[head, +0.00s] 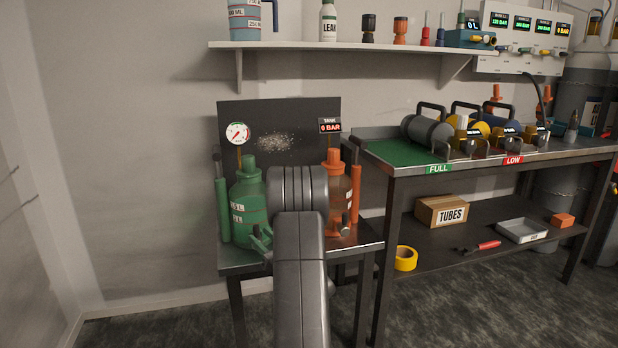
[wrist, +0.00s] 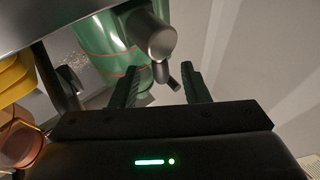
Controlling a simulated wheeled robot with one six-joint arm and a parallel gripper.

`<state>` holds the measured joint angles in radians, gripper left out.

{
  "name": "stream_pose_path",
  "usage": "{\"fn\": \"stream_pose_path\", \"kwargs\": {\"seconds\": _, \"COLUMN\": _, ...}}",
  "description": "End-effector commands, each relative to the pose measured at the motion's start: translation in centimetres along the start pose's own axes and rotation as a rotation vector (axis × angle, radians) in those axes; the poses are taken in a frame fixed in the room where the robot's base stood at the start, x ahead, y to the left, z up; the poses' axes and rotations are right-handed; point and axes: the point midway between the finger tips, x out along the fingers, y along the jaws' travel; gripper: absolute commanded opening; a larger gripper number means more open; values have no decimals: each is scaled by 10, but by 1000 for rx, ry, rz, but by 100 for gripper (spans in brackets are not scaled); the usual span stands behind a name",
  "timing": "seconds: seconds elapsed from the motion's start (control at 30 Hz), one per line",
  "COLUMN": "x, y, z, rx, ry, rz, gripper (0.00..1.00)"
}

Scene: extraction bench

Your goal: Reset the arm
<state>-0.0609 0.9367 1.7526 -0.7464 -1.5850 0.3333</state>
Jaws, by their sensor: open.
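My gripper (wrist: 161,74) shows in the wrist view with its two dark fingers apart and nothing clamped between them. A green bottle (wrist: 102,38) with a thin red line is just beyond the fingers. A grey cylindrical fitting (wrist: 155,38) in front of it shows beyond the gap between the fingers; I cannot tell whether a finger touches it. The green bottle (head: 247,205) stands at the left of that bench, and an orange bottle (head: 337,190) at the right, partly behind my arm.
The small bench (head: 243,262) has a dark back panel (head: 275,115) with a round gauge (head: 238,134) and a display reading 0 BAR (head: 330,126). A wall shelf (head: 300,45) hangs above. A longer bench (head: 400,171) with several cylinders is at the right. The floor at left is clear.

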Motion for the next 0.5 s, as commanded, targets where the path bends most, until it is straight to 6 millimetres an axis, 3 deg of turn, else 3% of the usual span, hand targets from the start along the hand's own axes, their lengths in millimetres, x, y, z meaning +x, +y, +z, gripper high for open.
{"fn": "stream_pose_path", "kwargs": {"seconds": 0.2, "x": 27, "y": 0, "z": 0, "rx": -1, "ry": 2, "rz": -1, "gripper": 41}}
{"fn": "stream_pose_path", "kwargs": {"seconds": 0.5, "x": 32, "y": 0, "z": 0, "rx": -8, "ry": -5, "rz": -2, "gripper": 41}}
